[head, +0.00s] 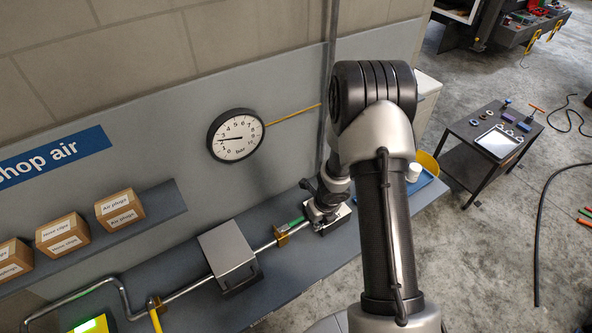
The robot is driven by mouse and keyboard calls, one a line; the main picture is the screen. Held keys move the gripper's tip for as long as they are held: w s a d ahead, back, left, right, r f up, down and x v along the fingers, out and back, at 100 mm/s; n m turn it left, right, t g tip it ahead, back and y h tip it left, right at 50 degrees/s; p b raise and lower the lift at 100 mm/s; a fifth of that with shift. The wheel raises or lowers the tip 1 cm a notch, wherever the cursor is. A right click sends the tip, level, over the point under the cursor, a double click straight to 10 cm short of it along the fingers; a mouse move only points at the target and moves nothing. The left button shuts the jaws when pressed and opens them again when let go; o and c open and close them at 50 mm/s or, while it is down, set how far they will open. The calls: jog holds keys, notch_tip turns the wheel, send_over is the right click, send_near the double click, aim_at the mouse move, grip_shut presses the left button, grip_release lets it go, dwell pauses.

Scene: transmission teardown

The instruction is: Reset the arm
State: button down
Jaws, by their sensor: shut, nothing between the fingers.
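My arm rises from the bottom of the head view, bends at a large elbow and reaches down toward the wall bench. My gripper (318,212) is small and dark, low over the far part of the bench, just right of a pipe with a green piece (296,222). It is shut and empty. A pale block (335,218) lies directly below or beside it. I cannot tell whether the gripper touches the block or the pipe. My own arm hides part of this area.
The grey bench (215,319) carries a metal pipe (185,289) and a grey box-shaped cover (229,252). Cartons (120,210) stand on a shelf, and a round gauge (235,135) hangs on the wall. A blue tray (418,184) lies right of my arm. A dark cart (465,130) and a hose (541,220) are on the right.

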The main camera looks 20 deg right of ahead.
jog(key=w+d+r+m+t+h+b, duration=0.2)
jog(key=w+d+r+m+h+b, duration=0.1)
jog(key=r+m+b, duration=0.45)
jog(key=s+r+m+h+b, duration=0.2)
jog(key=s+r+m+b, duration=0.2)
jog(key=r+m, duration=0.5)
jog(key=s+a+f+m+y+b, duration=0.1)
jog(key=s+a+m+y+b, duration=0.1)
jog(key=s+a+m+b, duration=0.4)
jog(key=s+a+f+m+y+b, duration=0.1)
jog(key=s+a+m+b, duration=0.5)
jog(key=s+m, duration=0.9)
jog(key=shift+s+a+f+y, duration=0.25)
jog(key=shift+s+a+y, duration=0.2)
jog(key=shift+s+y, duration=0.4)
